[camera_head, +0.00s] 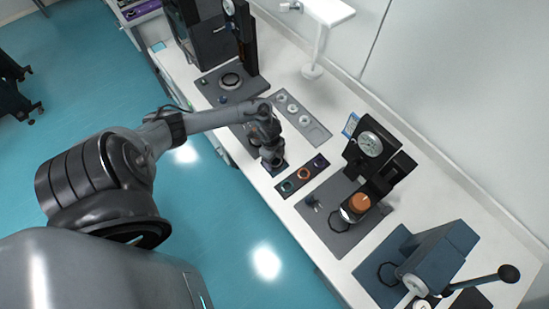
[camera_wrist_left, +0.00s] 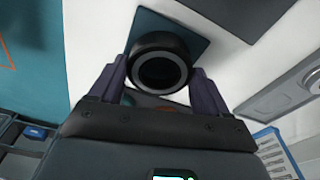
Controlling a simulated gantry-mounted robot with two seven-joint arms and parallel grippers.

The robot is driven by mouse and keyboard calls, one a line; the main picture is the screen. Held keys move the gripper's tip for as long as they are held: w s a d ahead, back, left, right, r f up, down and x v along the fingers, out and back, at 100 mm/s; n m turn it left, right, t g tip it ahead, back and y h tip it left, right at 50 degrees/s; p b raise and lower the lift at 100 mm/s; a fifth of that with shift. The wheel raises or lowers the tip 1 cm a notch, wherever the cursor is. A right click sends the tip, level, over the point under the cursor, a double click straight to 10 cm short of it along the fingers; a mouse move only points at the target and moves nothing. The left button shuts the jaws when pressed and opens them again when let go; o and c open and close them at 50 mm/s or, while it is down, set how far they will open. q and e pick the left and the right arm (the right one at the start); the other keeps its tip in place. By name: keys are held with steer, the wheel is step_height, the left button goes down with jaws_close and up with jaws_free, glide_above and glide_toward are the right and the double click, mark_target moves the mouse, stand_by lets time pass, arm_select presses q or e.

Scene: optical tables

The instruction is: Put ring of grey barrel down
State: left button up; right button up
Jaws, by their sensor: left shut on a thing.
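My left gripper (camera_head: 272,163) is over the near edge of the white bench. In the left wrist view its two purple-grey fingers (camera_wrist_left: 162,88) are shut on a dark ring (camera_wrist_left: 160,70) with a grey inner rim. The ring is over or on a small dark blue-green square pad (camera_wrist_left: 203,38); I cannot tell whether it touches. My right gripper is not in view.
A dark strip (camera_head: 302,175) with coloured rings lies right of the gripper. A grey plate (camera_head: 300,118) with several round pieces lies behind. A gauge device (camera_head: 370,145) and a blue lever device (camera_head: 440,262) stand further right. The bench's front edge is close by.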

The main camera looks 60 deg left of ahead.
arm_select(q)
steer(key=shift+f, duration=0.1)
steer(key=shift+f, duration=0.15)
steer(key=o, duration=1.2)
steer(key=shift+o, duration=0.2)
